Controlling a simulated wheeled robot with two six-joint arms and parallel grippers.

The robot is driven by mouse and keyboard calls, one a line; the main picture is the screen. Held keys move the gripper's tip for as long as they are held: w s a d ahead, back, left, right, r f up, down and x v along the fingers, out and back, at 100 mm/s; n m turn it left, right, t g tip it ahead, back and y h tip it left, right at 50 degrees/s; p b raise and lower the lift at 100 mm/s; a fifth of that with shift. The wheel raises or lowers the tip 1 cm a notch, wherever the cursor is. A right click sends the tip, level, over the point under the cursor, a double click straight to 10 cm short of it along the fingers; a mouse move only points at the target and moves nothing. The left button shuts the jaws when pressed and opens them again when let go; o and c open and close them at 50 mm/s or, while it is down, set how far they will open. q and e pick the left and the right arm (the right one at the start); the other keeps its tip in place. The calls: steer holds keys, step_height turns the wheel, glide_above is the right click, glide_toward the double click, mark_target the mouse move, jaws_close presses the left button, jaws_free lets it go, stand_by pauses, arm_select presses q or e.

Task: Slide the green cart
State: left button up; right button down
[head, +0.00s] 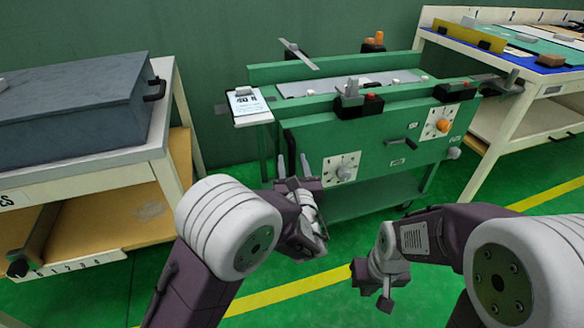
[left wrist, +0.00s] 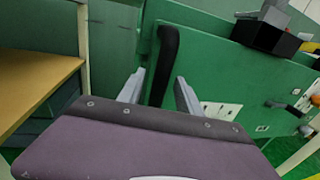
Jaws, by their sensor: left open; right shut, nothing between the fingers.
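The green cart (head: 375,150) stands in the middle of the head view, with dials, an orange knob and a flat top between green rails. My left gripper (head: 292,163) is open in front of the cart's lower left front. In the left wrist view, a black upright handle (left wrist: 166,55) on the green cart panel (left wrist: 210,65) appears between the two open fingers (left wrist: 160,80), which are apart from each other. I cannot tell if they touch it.
A bench with a large grey box (head: 75,110) stands left of the cart. A cream-framed table (head: 500,130) with parts on top stands close on the right. A white sheet (head: 247,102) sits at the cart's left end. Green floor with a yellow line (head: 290,290) is open in front.

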arm_select(q)
steer(key=shift+w, duration=0.35)
jaws_close()
stand_by(1.2)
